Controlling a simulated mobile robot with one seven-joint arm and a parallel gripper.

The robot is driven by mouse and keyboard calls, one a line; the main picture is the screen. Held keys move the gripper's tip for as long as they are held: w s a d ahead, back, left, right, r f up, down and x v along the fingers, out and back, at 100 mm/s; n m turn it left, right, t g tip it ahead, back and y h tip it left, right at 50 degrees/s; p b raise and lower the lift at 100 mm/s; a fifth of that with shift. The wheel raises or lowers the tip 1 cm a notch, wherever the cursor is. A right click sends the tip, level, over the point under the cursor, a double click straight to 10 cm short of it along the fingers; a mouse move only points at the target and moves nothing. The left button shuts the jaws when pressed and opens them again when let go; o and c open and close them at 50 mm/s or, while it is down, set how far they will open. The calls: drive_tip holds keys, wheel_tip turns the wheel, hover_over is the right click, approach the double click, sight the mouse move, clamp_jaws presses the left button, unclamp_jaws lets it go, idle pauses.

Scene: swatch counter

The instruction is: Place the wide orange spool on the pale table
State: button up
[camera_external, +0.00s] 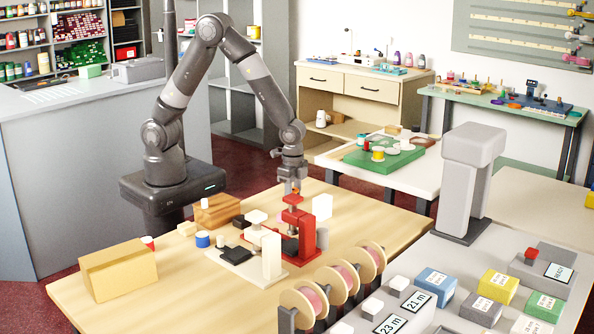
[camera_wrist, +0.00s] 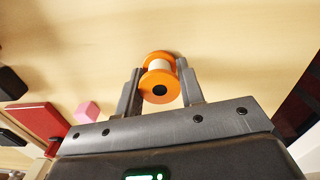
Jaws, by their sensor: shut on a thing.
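The orange spool (camera_wrist: 157,98) has wide orange flanges, a cream core and a dark centre hole. In the wrist view it sits between the fingers of my gripper (camera_wrist: 161,74), which is shut on it. In the external view my gripper (camera_external: 292,178) points down behind the red press, and only a small orange patch of the spool (camera_external: 296,189) shows. A light wooden table (camera_external: 380,228) lies below the gripper; its bare surface fills much of the wrist view. A whiter table (camera_external: 420,178) stands farther back right. The gap under the spool is hard to judge.
A red press (camera_external: 306,225) and a cream press (camera_external: 270,252) stand on the wooden table near my gripper. A wooden block (camera_external: 118,268) is at left. Several pink-wound spools (camera_external: 312,296) stand at the front. The white table carries a green board (camera_external: 390,161).

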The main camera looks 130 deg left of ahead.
drive_tip(key=shift+f, duration=0.15)
drive_tip(key=o, duration=1)
drive_tip(key=shift+c, duration=0.2)
wheel_tip(320, 180, up, 12)
drive_tip(key=s+d+r+m+t, duration=0.1)
drive_tip(key=s+d+r, duration=0.3)
drive_tip(key=d+r, duration=0.2)
drive_tip(key=s+d+r+t, duration=0.2)
drive_tip(key=s+d+r, duration=0.1)
drive_tip(key=d+r, duration=0.35)
drive_tip(key=s+d+r+t, duration=0.2)
drive_tip(key=s+d+r, duration=0.2)
drive_tip(key=s+d, duration=0.3)
drive_tip(key=shift+s+d+r+m+t, duration=0.2)
drive_tip(key=shift+s+d+m+t, duration=0.15)
drive_tip(key=shift+s, duration=2.5)
drive_tip(key=shift+a, duration=0.1)
